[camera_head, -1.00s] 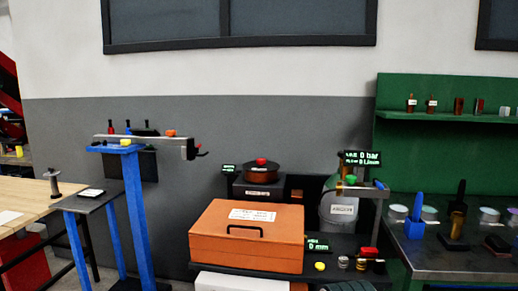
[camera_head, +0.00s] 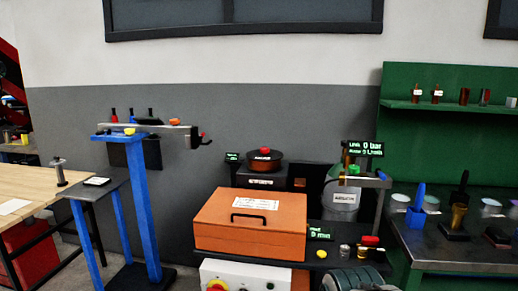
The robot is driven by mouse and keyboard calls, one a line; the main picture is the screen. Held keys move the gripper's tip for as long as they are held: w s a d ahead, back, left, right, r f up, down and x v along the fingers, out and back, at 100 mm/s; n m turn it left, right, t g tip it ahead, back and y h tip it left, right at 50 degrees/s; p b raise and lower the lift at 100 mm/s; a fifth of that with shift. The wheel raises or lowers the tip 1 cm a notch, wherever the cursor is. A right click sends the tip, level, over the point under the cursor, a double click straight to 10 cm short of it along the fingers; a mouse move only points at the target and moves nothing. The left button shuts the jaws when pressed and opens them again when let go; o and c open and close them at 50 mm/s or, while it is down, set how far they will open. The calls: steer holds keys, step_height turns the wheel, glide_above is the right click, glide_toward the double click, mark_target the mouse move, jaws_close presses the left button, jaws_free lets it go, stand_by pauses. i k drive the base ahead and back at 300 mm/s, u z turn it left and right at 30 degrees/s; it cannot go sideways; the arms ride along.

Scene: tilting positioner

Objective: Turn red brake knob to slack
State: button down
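A small red knob (camera_head: 265,151) sits on top of a round brown spool-like drum (camera_head: 264,162), which stands on a dark box behind the orange case. I cannot read any marking on this knob. Other red parts are a red handle (camera_head: 369,241) at the right of the low dark bench and a red knob (camera_head: 204,138) at the right end of the beam on the blue stand. I cannot tell from the picture which one is the brake knob. My gripper is not in view.
An orange case (camera_head: 250,221) stands in front of the drum. Below it is a white control box (camera_head: 250,275) with a red and yellow knob (camera_head: 217,285). A grey cylinder (camera_head: 341,200) and a display (camera_head: 363,148) stand right of the drum. A blue stand (camera_head: 140,205) is at left.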

mark_target(264, 150)
steer(key=k, duration=0.65)
steer(key=u, duration=0.75)
steer(key=i, duration=2.1)
steer(key=z, duration=0.95)
